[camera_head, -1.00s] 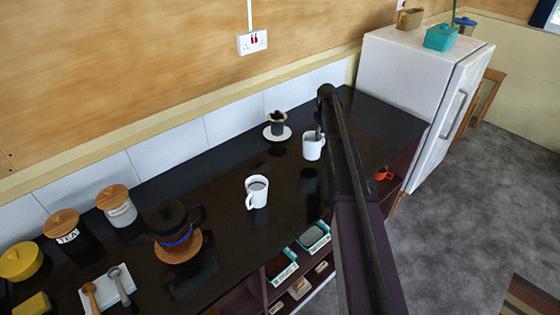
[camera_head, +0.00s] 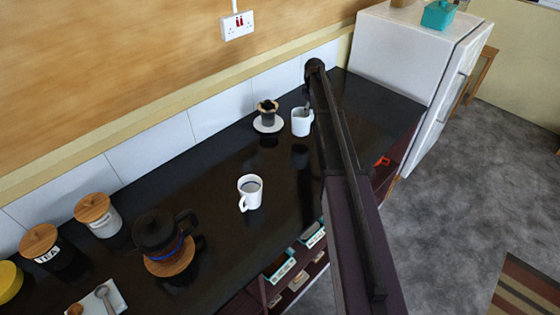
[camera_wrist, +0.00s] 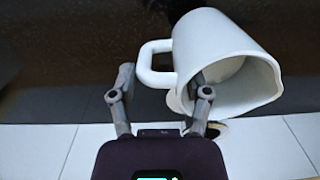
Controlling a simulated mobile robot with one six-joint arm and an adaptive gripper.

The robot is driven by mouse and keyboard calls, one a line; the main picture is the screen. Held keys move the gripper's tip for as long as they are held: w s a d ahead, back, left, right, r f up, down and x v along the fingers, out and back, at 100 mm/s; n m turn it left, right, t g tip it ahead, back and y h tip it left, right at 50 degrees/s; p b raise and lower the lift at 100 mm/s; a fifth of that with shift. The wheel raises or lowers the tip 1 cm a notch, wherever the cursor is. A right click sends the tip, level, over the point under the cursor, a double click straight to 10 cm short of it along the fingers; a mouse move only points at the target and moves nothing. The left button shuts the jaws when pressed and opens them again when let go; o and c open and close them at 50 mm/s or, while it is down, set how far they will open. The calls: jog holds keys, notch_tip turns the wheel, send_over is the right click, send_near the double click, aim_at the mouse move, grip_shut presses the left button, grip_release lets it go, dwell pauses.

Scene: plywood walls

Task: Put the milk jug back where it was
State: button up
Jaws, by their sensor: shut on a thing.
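The white milk jug (camera_head: 302,122) is held by my gripper near the wall side of the black counter. The wrist view shows the jug (camera_wrist: 225,55) close up, with its handle to the left and its open, spouted rim facing the camera. My gripper (camera_wrist: 163,80) has one finger outside the handle and the other inside the rim, shut on the handle side. In the head view the arm partly hides the gripper. The jug looks raised off the counter, but its height is hard to tell.
A white mug (camera_head: 250,192) with dark liquid stands nearer the front. A coffee pot (camera_head: 160,236), canisters (camera_head: 98,214) and a white fridge (camera_head: 415,60) flank the counter. The counter's middle is fairly open.

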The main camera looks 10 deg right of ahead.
jog(key=shift+s+a, duration=0.1)
jog(key=s+a, duration=0.2)
jog(key=s, duration=1.1)
jog(key=s+a+n, duration=0.1)
jog(key=s+a, duration=0.2)
jog(key=s, duration=1)
jog(key=shift+a, duration=0.15)
jog(key=shift+w, duration=0.1)
jog(key=w+a+f+b, duration=0.1)
jog(key=w+a, duration=0.3)
jog(key=w, duration=1)
jog(key=shift+f, duration=0.2)
jog(key=shift+a+b, duration=0.1)
jog(key=shift+b, duration=0.2)
jog(key=shift+w+a+f+b, duration=0.1)
jog(key=shift+w+f+b, duration=0.1)
jog(key=shift+f+b, duration=0.4)
jog(key=shift+w+a+f+b, duration=0.1)
jog(key=shift+w+f+b, duration=0.1)
jog(key=shift+f+b, duration=0.45)
jog(key=shift+w+f+b, duration=0.2)
jog(key=shift+f+b, duration=0.35)
jog(key=shift+f, duration=0.05)
